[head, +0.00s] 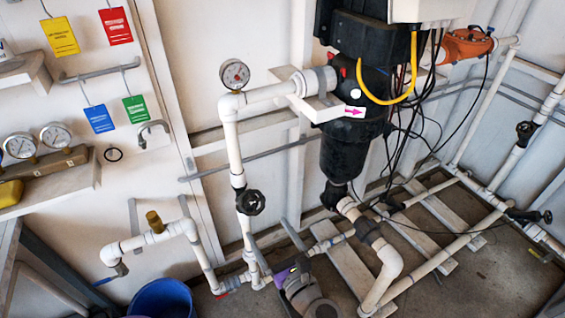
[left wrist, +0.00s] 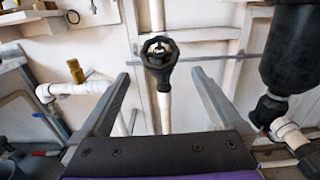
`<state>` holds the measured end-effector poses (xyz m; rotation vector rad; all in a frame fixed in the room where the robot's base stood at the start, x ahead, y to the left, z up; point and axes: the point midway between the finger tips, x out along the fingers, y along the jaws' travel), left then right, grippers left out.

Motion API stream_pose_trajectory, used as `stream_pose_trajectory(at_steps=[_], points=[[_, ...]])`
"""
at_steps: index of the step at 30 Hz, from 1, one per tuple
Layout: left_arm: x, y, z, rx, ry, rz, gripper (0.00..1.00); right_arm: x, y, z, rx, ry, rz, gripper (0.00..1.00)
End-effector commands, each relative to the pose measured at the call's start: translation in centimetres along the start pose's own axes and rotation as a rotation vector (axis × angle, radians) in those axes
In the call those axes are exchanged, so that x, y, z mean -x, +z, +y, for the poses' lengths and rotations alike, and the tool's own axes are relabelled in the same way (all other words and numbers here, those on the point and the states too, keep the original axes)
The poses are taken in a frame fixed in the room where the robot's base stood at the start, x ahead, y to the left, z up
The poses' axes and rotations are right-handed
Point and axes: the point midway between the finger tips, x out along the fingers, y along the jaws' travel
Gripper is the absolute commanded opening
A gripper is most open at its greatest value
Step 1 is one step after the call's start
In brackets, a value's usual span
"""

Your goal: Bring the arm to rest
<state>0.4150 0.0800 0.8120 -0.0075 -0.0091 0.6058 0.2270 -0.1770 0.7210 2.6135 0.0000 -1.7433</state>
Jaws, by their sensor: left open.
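My left gripper (head: 262,250) is low in the middle of the head view, with its purple body near the bottom edge. In the left wrist view its two grey fingers (left wrist: 161,74) stand wide apart with nothing held between them. A black valve handwheel (left wrist: 159,58) on a white vertical pipe appears between the fingertips, beyond them and apart. The same handwheel (head: 250,202) shows in the head view above the gripper. My right gripper is in neither view.
A black reactor vessel (head: 352,150) hangs right of the gripper, with white pipes around it. A pressure gauge (head: 234,74) tops the vertical pipe. A brass-topped pipe (head: 154,222) and a blue bucket (head: 162,299) are at left. Coloured tags hang on the wall.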

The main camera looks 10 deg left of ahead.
Motion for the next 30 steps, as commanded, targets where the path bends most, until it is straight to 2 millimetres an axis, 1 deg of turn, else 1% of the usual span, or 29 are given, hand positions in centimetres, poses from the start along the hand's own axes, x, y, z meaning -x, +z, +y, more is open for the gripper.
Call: stream_pose_trajectory(at_steps=[3,5,8,11,12,14,16,17,18,20,21,23,24,26,27,29,30], points=[[-0.1,0.1,0.0,-0.005,-0.004,-0.002,1.00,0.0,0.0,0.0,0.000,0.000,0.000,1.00],[-0.3,0.6,-0.2,-0.033,-0.023,-0.014,1.00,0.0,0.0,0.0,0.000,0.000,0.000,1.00],[-1.3,2.5,-1.0,-0.156,-0.109,-0.065,1.00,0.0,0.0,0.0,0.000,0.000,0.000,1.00],[-2.2,5.3,-2.5,-0.404,-0.256,-0.163,1.00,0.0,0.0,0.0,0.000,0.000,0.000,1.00],[-2.3,6.3,-3.1,-0.532,-0.323,-0.213,1.00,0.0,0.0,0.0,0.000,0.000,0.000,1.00],[-2.1,7.2,-3.9,-0.741,-0.423,-0.292,1.00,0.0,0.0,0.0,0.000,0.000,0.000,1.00],[-1.5,7.5,-4.4,-0.997,-0.533,-0.384,1.00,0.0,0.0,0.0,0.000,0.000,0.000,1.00],[-1.1,7.2,-4.5,-1.108,-0.580,-0.422,1.00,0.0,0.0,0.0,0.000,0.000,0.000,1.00],[-0.5,6.7,-4.3,-1.259,-0.642,-0.472,1.00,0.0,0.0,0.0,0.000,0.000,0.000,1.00],[0.5,5.5,-3.7,-1.487,-0.738,-0.543,1.00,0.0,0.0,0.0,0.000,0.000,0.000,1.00],[1.2,4.3,-2.9,-1.639,-0.804,-0.587,1.00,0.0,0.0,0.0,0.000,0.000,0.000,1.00],[2.3,2.3,-1.2,-1.864,-0.912,-0.650,1.00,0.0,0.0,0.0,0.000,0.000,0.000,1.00],[3.1,0.8,0.2,-2.007,-0.989,-0.687,1.00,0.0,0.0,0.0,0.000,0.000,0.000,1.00],[4.2,-1.4,2.8,-2.202,-1.111,-0.733,1.00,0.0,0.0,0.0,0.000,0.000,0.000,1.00],[4.9,-2.8,4.7,-2.318,-1.196,-0.761,1.00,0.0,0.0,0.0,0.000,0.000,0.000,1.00],[6.0,-4.6,7.7,-2.467,-1.328,-0.793,1.00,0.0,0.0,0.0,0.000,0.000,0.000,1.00],[6.7,-5.6,9.6,-2.547,-1.417,-0.811,1.00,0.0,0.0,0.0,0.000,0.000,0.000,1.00]])
